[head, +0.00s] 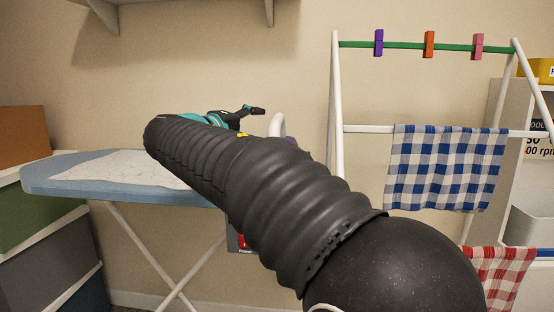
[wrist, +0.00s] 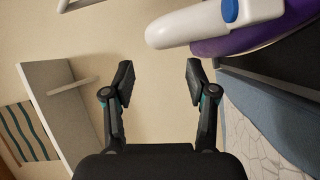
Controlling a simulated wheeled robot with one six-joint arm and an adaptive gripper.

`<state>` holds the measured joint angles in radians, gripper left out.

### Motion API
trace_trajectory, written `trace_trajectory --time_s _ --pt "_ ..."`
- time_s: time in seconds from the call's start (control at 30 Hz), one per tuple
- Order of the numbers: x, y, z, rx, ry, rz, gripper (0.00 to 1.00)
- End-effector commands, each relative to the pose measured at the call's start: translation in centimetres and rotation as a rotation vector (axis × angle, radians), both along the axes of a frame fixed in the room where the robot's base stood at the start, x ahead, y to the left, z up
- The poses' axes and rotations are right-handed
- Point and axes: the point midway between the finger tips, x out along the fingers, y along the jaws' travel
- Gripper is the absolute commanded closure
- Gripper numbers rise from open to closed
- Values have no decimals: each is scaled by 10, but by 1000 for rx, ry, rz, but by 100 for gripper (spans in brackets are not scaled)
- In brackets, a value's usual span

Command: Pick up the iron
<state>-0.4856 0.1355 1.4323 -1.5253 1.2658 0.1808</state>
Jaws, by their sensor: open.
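The iron (wrist: 225,28) shows in the wrist view at the upper right, with a white handle, a blue button and a purple body. In the head view only its white handle (head: 277,126) and a bit of purple show past my arm. My gripper (wrist: 160,80) is open and empty, with bare wall and floor tones between its fingers. The iron is beyond and right of the fingertips in the wrist view, apart from them. In the head view my gripper (head: 236,116) is above the ironing board (head: 45,176), mostly hidden by my arm.
A drying rack (head: 337,110) stands at right with coloured pegs, a blue checked cloth (head: 445,165) and a red checked cloth (head: 498,275). Drawers (head: 45,255) stand at left. A wall shelf bracket (head: 105,15) is overhead. The board's patterned cover (wrist: 245,140) lies right in the wrist view.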

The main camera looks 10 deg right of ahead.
Motion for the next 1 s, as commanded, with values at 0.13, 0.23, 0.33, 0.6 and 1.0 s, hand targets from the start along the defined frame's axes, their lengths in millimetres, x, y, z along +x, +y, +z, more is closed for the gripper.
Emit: trace_trajectory --time_s 0.13,0.23,0.33,0.6,1.0 --pt "19 -16 -1 1 1 4 43" --pt "28 -24 -1 1 1 5 43" --pt "33 -30 -2 1 1 4 43" --pt "44 -44 -1 1 1 0 43" --pt "71 -73 -1 2 0 2 43"
